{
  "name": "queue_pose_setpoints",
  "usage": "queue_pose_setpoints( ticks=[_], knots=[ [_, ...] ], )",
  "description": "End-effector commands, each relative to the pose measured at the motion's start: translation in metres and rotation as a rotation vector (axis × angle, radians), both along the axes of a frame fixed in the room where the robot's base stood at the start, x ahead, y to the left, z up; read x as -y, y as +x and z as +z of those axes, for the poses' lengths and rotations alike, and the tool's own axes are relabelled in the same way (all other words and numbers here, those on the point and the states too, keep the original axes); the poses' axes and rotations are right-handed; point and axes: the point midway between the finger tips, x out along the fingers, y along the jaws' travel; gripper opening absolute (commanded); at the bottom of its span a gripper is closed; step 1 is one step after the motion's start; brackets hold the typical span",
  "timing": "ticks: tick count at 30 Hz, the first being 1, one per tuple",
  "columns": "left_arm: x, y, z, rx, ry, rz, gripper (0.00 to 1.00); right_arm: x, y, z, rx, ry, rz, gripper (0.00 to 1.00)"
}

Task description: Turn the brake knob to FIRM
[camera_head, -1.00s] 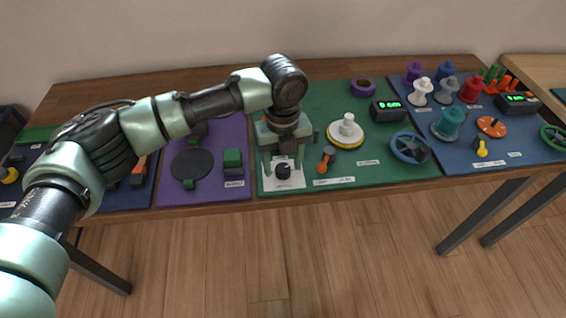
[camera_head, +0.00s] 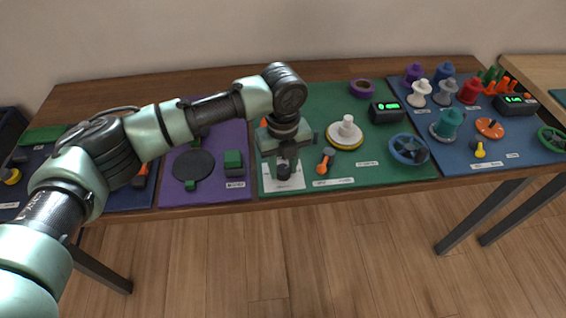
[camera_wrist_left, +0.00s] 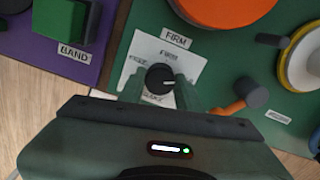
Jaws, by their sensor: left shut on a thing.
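The black brake knob (camera_wrist_left: 160,78) stands on a white card (camera_wrist_left: 184,66) on the green board. In the left wrist view its white pointer mark points to the right of the picture. My left gripper (camera_wrist_left: 160,90) is shut on the knob, with one pale green finger on each side. In the head view the knob (camera_head: 284,172) shows at the lower end of my left gripper (camera_head: 284,165). My right gripper is not in view.
A white and yellow spool (camera_head: 347,131) and a blue handwheel (camera_head: 409,149) are farther right. A green block (camera_head: 233,162) is on the purple board at left. A large orange disc (camera_wrist_left: 230,8) is beyond the card.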

Motion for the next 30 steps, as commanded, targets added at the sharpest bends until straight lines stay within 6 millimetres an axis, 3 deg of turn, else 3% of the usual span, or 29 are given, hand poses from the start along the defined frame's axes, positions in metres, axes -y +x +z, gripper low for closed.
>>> queue_pose_setpoints(
  ticks=[15, 30],
  knots=[
    [0.000, -0.001, 0.007, -0.004, 0.000, 0.430, 0.00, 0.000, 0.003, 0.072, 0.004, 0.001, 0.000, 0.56],
    [0.000, -0.001, 0.005, -0.003, 0.000, 0.886, 0.00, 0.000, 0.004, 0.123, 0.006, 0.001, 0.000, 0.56]
  ],
)
